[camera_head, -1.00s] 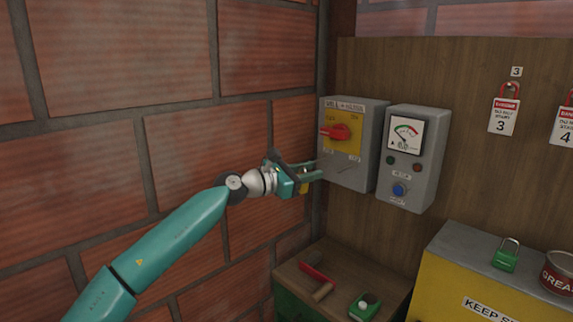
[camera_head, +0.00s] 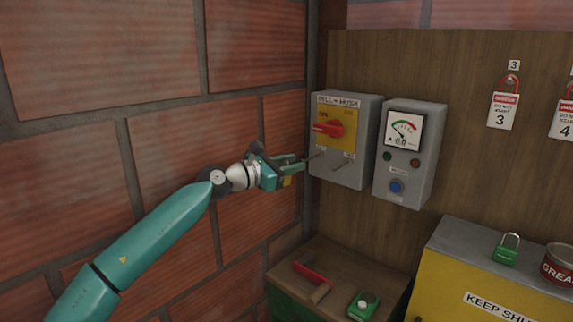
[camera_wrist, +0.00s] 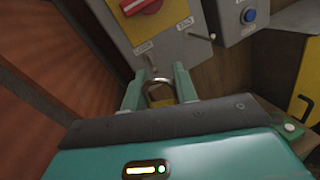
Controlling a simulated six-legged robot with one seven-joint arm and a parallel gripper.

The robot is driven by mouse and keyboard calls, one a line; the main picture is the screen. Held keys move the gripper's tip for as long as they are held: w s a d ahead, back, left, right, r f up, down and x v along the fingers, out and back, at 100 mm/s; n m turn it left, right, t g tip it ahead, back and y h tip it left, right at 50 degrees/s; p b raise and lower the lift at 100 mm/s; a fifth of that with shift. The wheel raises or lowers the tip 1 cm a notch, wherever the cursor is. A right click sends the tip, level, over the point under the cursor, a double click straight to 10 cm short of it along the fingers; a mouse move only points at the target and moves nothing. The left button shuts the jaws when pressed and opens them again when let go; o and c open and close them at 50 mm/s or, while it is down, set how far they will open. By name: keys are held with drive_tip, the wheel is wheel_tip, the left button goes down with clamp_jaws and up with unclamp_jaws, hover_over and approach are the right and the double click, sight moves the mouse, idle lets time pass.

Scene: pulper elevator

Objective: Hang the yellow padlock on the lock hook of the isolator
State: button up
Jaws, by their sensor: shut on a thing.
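The isolator (camera_head: 345,142) is a grey box on the wooden board, with a yellow plate and a red rotary handle (camera_head: 328,128). Thin pegs stick out below the plate; in the wrist view one peg (camera_wrist: 148,60) shows near my fingertips. I cannot tell which is the lock hook. My gripper (camera_head: 297,170) is shut on the yellow padlock (camera_head: 287,182), just left of and in front of the isolator's lower part. In the wrist view the padlock's metal shackle (camera_wrist: 159,83) stands up between the fingers, its yellow body (camera_wrist: 162,102) mostly hidden. I cannot tell whether shackle and peg touch.
A grey meter box (camera_head: 408,155) hangs just right of the isolator. Below stands a wooden-topped crate (camera_head: 290,263) with a red-handled tool (camera_head: 313,273) and a green item (camera_head: 363,305). A green padlock (camera_head: 506,250) stands on the yellow cabinet (camera_head: 450,270). The brick wall is close on the left.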

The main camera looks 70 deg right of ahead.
drive_tip(key=shift+w+d+f+x, duration=0.1)
drive_tip(key=shift+w+d+x, duration=0.05)
drive_tip(key=shift+x, duration=0.95)
drive_tip(key=shift+w+d+f+x, duration=0.1)
drive_tip(key=shift+w+x, duration=0.1)
drive_tip(key=shift+x, duration=0.85)
drive_tip(key=shift+w+d+f+x, duration=0.1)
drive_tip(key=shift+w+d+x, duration=0.05)
drive_tip(key=shift+x, duration=0.95)
drive_tip(key=shift+s+d+f, duration=0.3)
drive_tip(key=shift+d+f, duration=0.15)
drive_tip(key=shift+d, duration=0.25)
drive_tip(key=o, duration=1.1)
